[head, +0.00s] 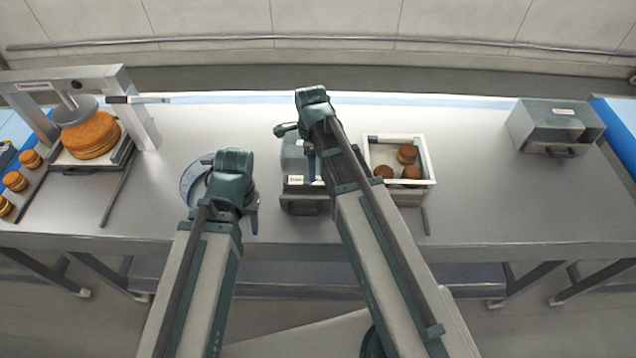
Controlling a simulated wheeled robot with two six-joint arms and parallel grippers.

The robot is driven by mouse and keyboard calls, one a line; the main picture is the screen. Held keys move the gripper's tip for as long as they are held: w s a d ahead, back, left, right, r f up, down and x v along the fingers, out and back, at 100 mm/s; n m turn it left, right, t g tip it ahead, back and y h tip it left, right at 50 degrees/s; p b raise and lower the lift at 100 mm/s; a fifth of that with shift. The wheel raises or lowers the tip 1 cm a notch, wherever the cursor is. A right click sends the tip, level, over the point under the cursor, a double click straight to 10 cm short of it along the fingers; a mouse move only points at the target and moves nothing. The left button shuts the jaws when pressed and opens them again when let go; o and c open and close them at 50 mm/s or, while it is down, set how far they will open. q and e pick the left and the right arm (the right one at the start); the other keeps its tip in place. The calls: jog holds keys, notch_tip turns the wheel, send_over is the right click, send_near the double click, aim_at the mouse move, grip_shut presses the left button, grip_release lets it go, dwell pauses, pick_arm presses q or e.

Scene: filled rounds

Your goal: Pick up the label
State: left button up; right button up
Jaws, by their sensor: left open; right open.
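A small white label (295,180) shows at the front of a grey box-shaped device (293,158) in the middle of the table; I cannot tell whether it is loose or fixed there. My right gripper (300,150) is open above this device, close behind the label, and its arm hides the device's right part. My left gripper (232,190) is open above a round dial-faced scale (190,180), left of the device, and covers much of it. I see nothing held in either gripper.
A white tray (431,160) with 3 brown rounds stands right of the device. A press (147,125) with a large round cake (90,135) stands at the left, with several small rounds beside it. A grey box (540,130) stands at the right. The table between tray and box is clear.

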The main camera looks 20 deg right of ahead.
aim_at(318, 181)
jog(key=shift+w+d+f+b, duration=0.1)
jog(key=shift+d+f+b, duration=0.05)
jog(key=shift+f+b, duration=2.45)
jog(key=shift+f, duration=0.2)
jog(key=c, duration=0.9)
jog(key=shift+r, duration=0.2)
